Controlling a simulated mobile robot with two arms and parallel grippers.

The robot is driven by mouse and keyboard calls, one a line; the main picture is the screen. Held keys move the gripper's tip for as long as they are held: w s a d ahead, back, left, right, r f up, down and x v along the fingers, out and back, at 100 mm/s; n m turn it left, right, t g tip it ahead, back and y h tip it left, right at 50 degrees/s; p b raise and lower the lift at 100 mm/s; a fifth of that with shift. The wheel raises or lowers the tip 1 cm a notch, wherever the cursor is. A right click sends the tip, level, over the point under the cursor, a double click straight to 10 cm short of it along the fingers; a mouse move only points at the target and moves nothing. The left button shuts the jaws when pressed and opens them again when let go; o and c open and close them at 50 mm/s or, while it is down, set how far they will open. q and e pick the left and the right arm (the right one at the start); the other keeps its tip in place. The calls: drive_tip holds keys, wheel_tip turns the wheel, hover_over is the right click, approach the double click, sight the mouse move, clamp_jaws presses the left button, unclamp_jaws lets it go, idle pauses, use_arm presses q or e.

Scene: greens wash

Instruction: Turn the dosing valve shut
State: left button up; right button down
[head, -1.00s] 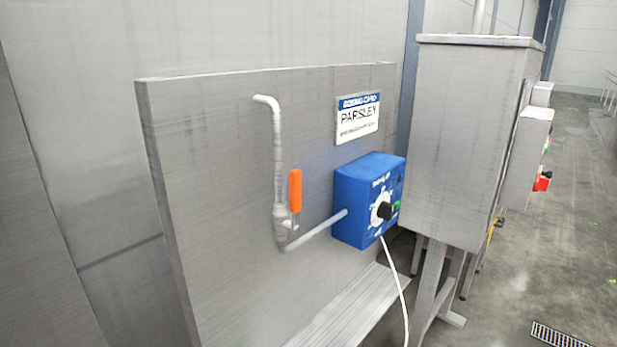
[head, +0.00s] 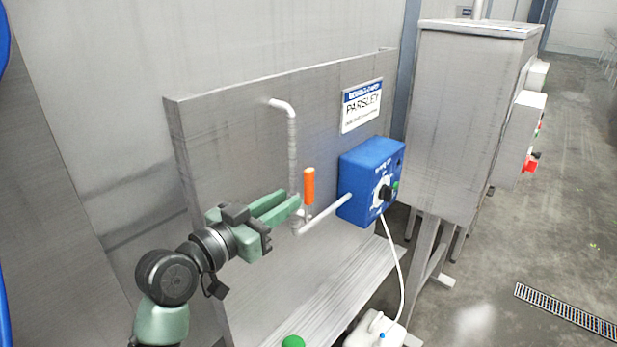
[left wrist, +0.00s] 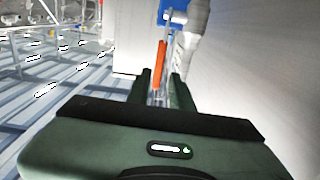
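The dosing valve has an orange lever handle (head: 309,186) that stands upright, alongside the vertical stretch of grey pipe (head: 292,150) on the steel panel. In the left wrist view the orange handle (left wrist: 160,62) shows ahead, in line with the gap between my fingers. My left gripper (head: 290,202) is open, its green fingers pointing at the handle from the left, just short of it. The fingers cover part of the pipe and valve body. In the left wrist view my left gripper (left wrist: 162,85) has a clear gap between its fingers. My right gripper is out of view.
A blue dosing box (head: 365,178) with a black knob is right of the valve, below a PARSLEY sign (head: 361,105). A white hose (head: 400,265) hangs from it toward a white jug (head: 365,331). A steel cabinet (head: 460,125) stands at the right.

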sight(305, 185)
use_arm(q)
drive_tip(key=p+x, duration=0.1)
drive_tip(key=x, duration=0.1)
drive_tip(key=p+x, duration=0.1)
drive_tip(key=x, duration=0.1)
drive_tip(key=r+p+x, duration=0.1)
drive_tip(key=x, duration=0.2)
drive_tip(key=shift+w+d+f, duration=0.1)
drive_tip(key=shift+w+d, duration=0.15)
drive_tip(key=shift+d, duration=0.1)
drive_tip(key=shift+c, duration=0.3)
clamp_jaws()
drive_tip(key=shift+f, duration=0.1)
idle(0.7)
